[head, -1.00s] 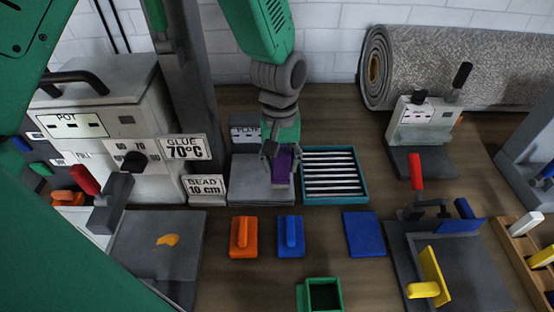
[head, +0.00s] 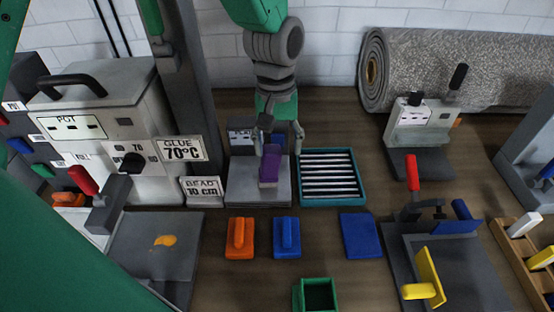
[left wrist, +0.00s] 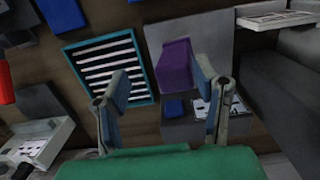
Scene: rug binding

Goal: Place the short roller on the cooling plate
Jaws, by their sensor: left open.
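A purple block (head: 271,166), which I take to be the short roller, rests on the grey cooling plate (head: 282,193), in front of the box with the PLATE label. My left gripper (head: 279,142) is just above and behind it, open, with its fingers spread apart. In the left wrist view the purple block (left wrist: 175,66) lies between and beyond the open fingers, on the grey plate (left wrist: 212,38). No finger clearly grips it. My right gripper is not in view.
A teal-rimmed rack (head: 362,190) stands close to the plate's right side. The BEAD sign (head: 203,189) and glue pot (head: 100,110) are to the left. Orange (head: 240,238) and blue (head: 287,238) handled blocks lie in front. A rolled rug (head: 450,70) is at the back.

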